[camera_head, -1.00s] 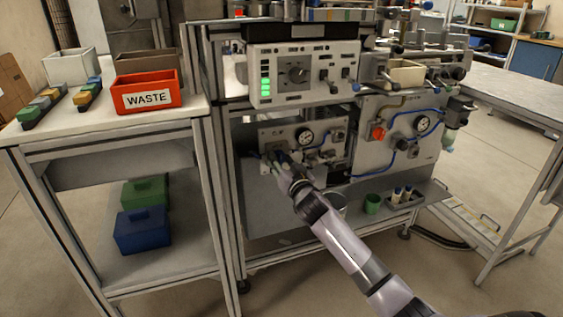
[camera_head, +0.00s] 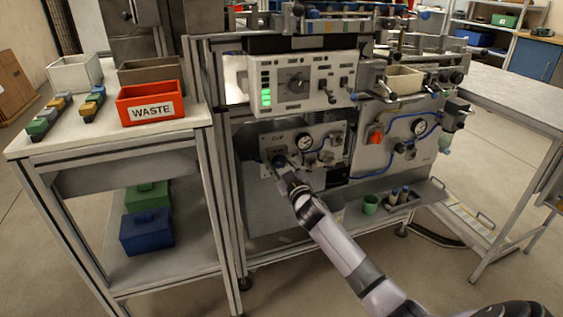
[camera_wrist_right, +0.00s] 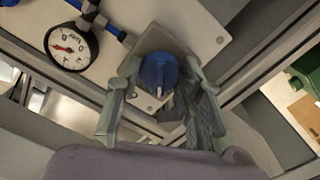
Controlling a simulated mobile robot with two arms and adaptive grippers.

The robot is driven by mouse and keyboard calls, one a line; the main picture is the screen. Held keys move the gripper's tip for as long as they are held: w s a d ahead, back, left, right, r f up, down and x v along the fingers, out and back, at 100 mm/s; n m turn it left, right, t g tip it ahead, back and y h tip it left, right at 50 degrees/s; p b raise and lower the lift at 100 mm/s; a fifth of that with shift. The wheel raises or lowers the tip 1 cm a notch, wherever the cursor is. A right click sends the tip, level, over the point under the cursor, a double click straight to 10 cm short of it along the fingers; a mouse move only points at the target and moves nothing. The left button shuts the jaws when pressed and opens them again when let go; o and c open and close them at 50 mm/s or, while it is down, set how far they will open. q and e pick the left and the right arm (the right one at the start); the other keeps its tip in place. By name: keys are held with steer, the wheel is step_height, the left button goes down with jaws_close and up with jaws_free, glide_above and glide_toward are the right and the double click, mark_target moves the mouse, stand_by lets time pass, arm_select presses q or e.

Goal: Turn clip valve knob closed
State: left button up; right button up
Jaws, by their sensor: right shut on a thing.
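The blue clip valve knob (camera_wrist_right: 158,73) shows in the right wrist view, with a pale mark on its face. It sits on the grey panel labelled CLIP (camera_head: 299,136), which shows in the head view. My right gripper (camera_head: 281,163) reaches the left part of this panel. In the right wrist view its two grey fingers (camera_wrist_right: 159,88) lie on either side of the knob, and it is shut on the knob. In the head view the gripper partly hides the knob. My left gripper is not in view.
A round gauge (camera_head: 305,141) sits right of the knob, with blue tubing near it. The control box (camera_head: 304,82) with green lights overhangs the panel. A green cup (camera_head: 370,204) stands on the shelf below. A red WASTE bin (camera_head: 152,103) stands on the left table.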

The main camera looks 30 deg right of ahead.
steer(key=shift+r+n, duration=0.1)
steer(key=shift+n, duration=0.4)
steer(key=shift+n+p, duration=0.3)
steer(key=shift+n, duration=0.2)
steer(key=n+p, duration=0.1)
steer(key=n, duration=0.2)
steer(key=shift+n, duration=0.3)
steer(key=n, duration=0.3)
steer(key=shift+n+p, duration=0.3)
steer(key=shift+p, duration=0.05)
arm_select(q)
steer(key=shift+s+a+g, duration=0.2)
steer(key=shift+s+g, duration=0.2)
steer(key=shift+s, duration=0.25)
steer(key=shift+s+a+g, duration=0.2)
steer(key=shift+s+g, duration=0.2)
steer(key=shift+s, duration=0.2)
arm_select(e)
steer(key=shift+n, duration=0.8)
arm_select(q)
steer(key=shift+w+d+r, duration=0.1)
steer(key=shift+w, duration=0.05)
arm_select(e)
steer(key=o, duration=1.2)
steer(key=shift+c, duration=0.2)
steer(key=shift+s, duration=0.1)
